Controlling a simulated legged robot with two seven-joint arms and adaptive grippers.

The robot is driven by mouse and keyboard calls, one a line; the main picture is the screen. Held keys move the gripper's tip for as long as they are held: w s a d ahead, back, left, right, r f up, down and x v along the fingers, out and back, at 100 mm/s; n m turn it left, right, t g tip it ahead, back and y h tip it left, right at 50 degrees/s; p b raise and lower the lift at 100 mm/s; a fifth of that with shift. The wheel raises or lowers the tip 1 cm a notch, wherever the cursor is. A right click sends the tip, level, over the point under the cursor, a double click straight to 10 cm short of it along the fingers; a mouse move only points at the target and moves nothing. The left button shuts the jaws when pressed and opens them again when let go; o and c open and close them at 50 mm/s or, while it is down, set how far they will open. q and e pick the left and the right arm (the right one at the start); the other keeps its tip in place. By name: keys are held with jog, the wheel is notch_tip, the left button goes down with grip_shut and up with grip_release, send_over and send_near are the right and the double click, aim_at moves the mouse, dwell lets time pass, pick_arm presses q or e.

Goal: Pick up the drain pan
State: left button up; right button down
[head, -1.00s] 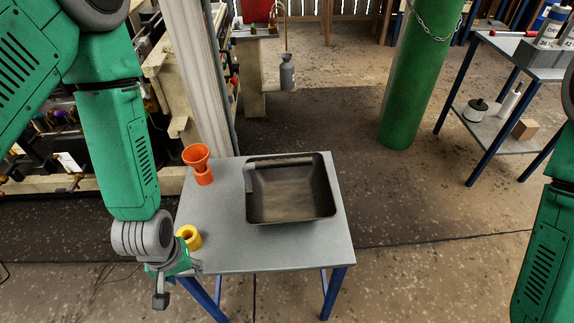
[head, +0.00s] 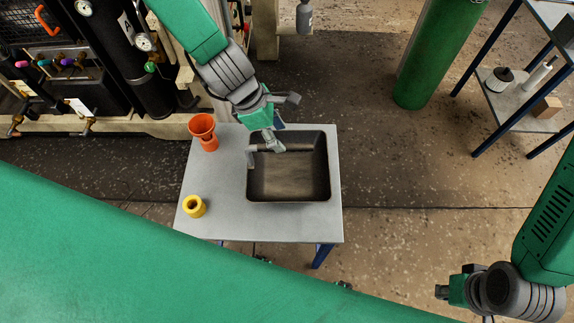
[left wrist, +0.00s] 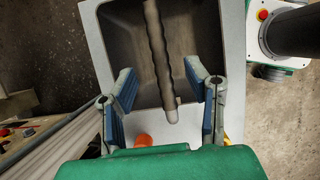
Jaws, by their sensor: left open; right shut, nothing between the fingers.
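The drain pan (head: 290,185) is a dark, square, open pan on the small grey table. My left gripper (head: 277,122) is open over the pan's back edge and hides part of the bar. In the left wrist view its two fingers (left wrist: 162,82) stand on either side of the bar; I cannot tell how far above it they are. My right gripper (head: 447,292) is shut and empty, away from the table at the lower right.
An orange funnel (head: 202,127) and a yellow ring-shaped roll (head: 194,206) stand on the left of the table (head: 225,215). A green column (head: 432,55) and a shelf table (head: 520,90) stand at the right. Machinery with gauges (head: 120,60) fills the back left.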

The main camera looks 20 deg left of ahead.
pick_arm(q)
jog(key=shift+a+f, duration=0.3)
jog(key=shift+f, duration=0.3)
jog(key=x, duration=0.4)
jog(key=shift+f, duration=0.3)
jog(key=shift+d+f, duration=0.1)
jog(key=shift+d, duration=0.3)
jog(key=shift+a+f, duration=0.3)
jog(key=shift+a, duration=0.2)
jog(key=shift+d, duration=0.2)
